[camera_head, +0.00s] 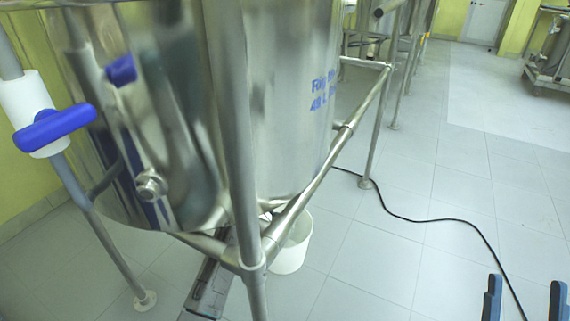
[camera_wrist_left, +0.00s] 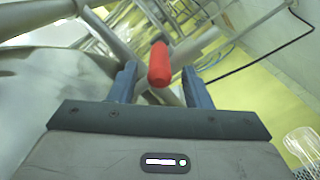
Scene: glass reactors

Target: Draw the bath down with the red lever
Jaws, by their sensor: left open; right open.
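The red lever (camera_wrist_left: 159,64) shows in the left wrist view, on a pale pipe fitting (camera_wrist_left: 180,50). My left gripper (camera_wrist_left: 160,84) is open, and the lever lies between its two dark blue fingers in the picture. Gaps show on both sides; whether the lever is deep between the fingers I cannot tell. The bath, a shiny steel vessel (camera_head: 275,110) with blue lettering, fills the head view's left and middle. The red lever and my left gripper do not show there. My right gripper (camera_head: 524,300) is open and empty at the bottom right, over the floor.
A blue lever (camera_head: 55,127) sits on a white valve at the left. Steel frame legs (camera_head: 238,150) surround the vessel. A white bucket (camera_head: 292,245) stands on the floor below it. A black cable (camera_head: 420,219) crosses the tiles. The floor at right is mostly clear.

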